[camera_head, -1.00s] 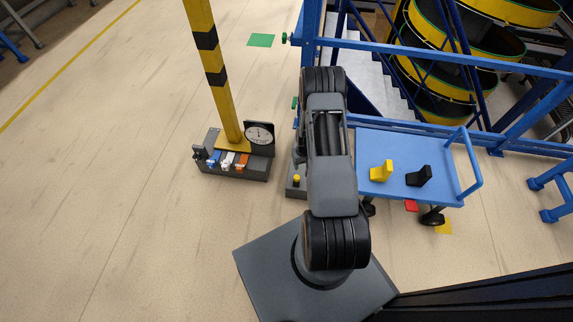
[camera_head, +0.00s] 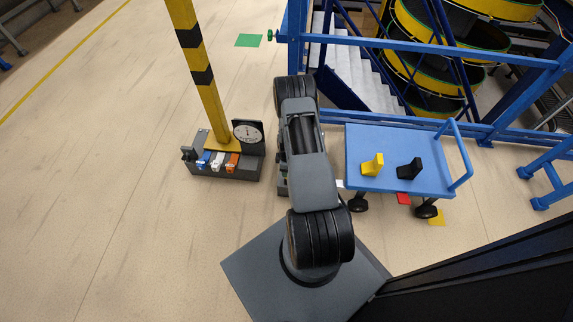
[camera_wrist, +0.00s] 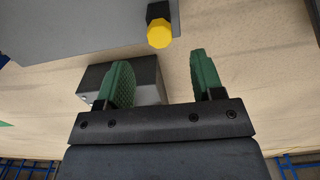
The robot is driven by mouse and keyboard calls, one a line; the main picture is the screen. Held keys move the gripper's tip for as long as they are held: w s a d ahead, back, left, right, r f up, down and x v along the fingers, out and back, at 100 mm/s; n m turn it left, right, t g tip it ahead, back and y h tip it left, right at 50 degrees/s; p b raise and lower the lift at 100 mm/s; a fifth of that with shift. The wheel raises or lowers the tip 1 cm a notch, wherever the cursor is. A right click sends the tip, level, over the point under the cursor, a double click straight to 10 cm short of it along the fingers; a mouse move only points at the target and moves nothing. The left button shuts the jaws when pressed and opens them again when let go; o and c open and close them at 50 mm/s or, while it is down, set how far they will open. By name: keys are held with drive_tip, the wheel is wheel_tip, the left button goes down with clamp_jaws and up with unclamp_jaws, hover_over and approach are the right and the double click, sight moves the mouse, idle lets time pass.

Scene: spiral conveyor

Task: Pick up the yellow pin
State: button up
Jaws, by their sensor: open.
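A yellow octagonal knob on a dark stem, which looks like the yellow pin (camera_wrist: 159,33), shows at the top centre of the wrist view, beside the edge of a grey surface. My gripper (camera_wrist: 158,63) is open, with its two green-padded fingers apart and nothing between them. The pin lies just beyond the fingertips in the picture, apart from both fingers. In the head view my arm hides my gripper and the pin.
A grey block (camera_wrist: 149,78) is partly behind the left finger. In the head view a blue cart (camera_head: 375,145) carries a yellow piece (camera_head: 372,164) and a black piece (camera_head: 409,168). A striped post (camera_head: 197,75) stands left, by a grey unit with a dial (camera_head: 248,133). Blue railings stand behind.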

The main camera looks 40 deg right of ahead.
wheel_tip(320, 180, down, 8)
drive_tip(key=b, duration=0.2)
drive_tip(key=shift+f+b, duration=0.1)
drive_tip(key=shift+b, duration=0.3)
drive_tip(key=c, duration=0.9)
drive_tip(key=o, duration=0.9)
